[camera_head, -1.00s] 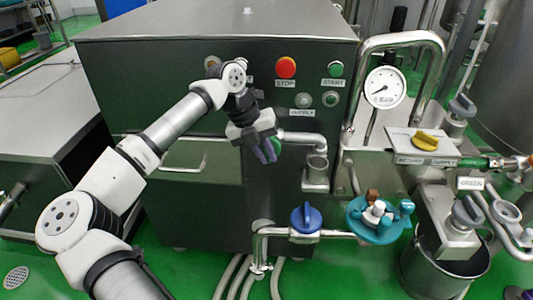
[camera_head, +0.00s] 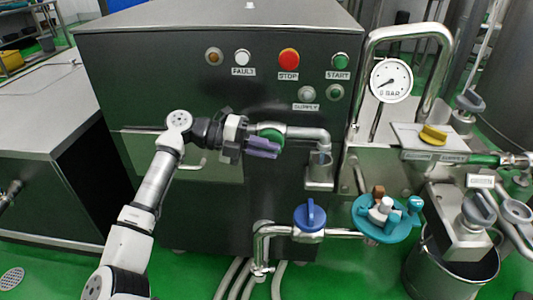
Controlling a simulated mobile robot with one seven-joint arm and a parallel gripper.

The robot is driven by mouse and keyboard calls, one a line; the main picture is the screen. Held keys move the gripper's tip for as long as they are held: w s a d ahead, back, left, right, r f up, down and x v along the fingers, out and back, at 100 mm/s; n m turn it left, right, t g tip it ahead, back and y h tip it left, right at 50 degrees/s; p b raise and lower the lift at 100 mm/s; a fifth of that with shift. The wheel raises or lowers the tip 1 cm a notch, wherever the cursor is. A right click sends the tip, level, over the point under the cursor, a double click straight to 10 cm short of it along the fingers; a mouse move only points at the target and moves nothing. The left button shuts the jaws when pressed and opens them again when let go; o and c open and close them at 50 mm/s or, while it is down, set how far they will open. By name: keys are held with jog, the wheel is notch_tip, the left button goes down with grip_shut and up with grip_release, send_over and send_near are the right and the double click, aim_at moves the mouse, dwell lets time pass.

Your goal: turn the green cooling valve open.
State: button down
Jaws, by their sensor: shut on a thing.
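The green cooling valve (camera_head: 271,130) sits on a short metal pipe (camera_head: 305,132) on the front of the dark cabinet. The pipe runs right and bends down over a small metal cup (camera_head: 319,177). My gripper (camera_head: 264,146) comes from the left and is shut on the green valve. Its purple-grey fingers cover the lower part of the valve, so the exact angle of the handle cannot be told.
Red stop, green start and other buttons (camera_head: 288,60) are above my gripper. A blue valve (camera_head: 310,216) and a teal holder (camera_head: 389,228) with several small parts are below right. A pressure gauge (camera_head: 391,80), a yellow knob (camera_head: 433,134) and a steel bucket (camera_head: 449,268) stand right.

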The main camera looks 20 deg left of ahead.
jog(key=shift+f+t+h+b, duration=0.15)
jog(key=shift+t+h+b, duration=0.25)
jog(key=shift+h+b, duration=0.7)
jog(key=shift+h, duration=0.3)
jog(key=c, duration=1.5)
grip_release()
jog(key=shift+o, duration=0.2)
jog(key=shift+a, duration=0.1)
jog(key=v, duration=1.3)
jog(key=shift+a, duration=0.3)
jog(key=shift+s, duration=0.1)
